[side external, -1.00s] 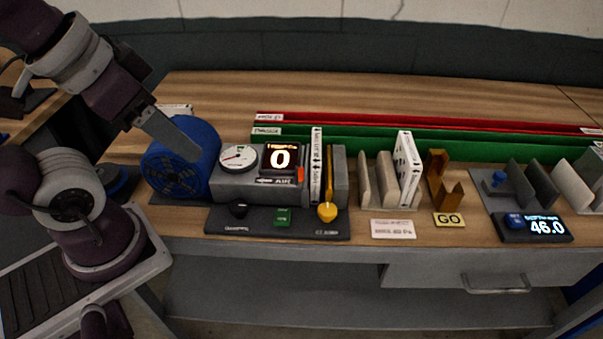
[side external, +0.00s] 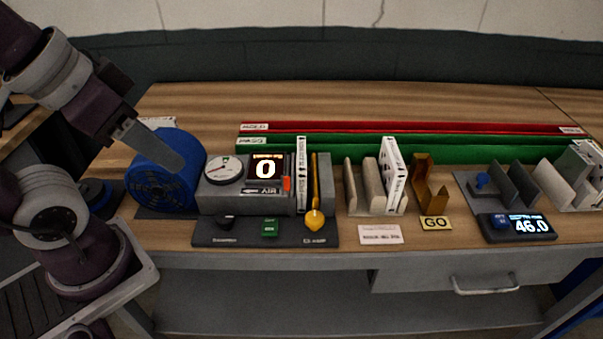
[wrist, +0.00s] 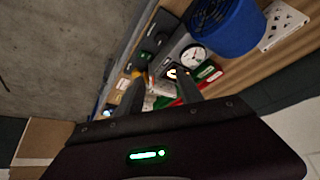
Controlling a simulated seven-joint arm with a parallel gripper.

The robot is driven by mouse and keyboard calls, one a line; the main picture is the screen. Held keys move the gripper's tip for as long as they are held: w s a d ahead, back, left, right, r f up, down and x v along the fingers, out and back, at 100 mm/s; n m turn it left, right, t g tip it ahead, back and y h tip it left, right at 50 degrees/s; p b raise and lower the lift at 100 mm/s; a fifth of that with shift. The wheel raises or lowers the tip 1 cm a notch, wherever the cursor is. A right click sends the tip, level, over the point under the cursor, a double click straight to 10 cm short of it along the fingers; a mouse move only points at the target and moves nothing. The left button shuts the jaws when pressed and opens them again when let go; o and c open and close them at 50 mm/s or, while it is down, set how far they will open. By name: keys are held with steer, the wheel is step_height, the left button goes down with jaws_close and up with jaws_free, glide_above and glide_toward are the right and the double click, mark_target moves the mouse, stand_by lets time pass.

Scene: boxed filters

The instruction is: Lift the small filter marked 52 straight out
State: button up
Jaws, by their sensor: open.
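White boxed filters stand in the side external view. One (side external: 302,175) is upright in the grey test fixture (side external: 328,185), and another (side external: 393,172) leans in the cream rack (side external: 369,180). More pale pieces (side external: 582,165) stand in the rack at the far right. The printing is too small to tell which filter is marked 52. My gripper (side external: 155,144) is open, above and in front of the blue fan (side external: 165,170), well left of the filters. Its two fingers (wrist: 150,82) also show in the wrist view, with nothing seen between them.
A gauge (side external: 224,170), a display reading 0 (side external: 266,169) and a yellow-knobbed lever (side external: 315,218) are at the fixture. A brown holder (side external: 430,190) stands beside the GO label (side external: 436,223). Green (side external: 360,148) and red (side external: 400,127) trays run behind. A scale reads 46.0 (side external: 530,226).

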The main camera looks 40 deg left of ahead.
steer(key=w+r+n+g, duration=0.2)
steer(key=w+n, duration=0.1)
steer(key=w, duration=0.5)
steer(key=n+g, duration=0.3)
steer(key=n, duration=0.3)
glide_above(301, 153)
step_height(301, 153, down, 9)
steer(key=shift+s+a+r, duration=0.1)
steer(key=shift+g, duration=0.3)
step_height(301, 153, down, 8)
steer(key=shift+r, duration=0.15)
jaws_close()
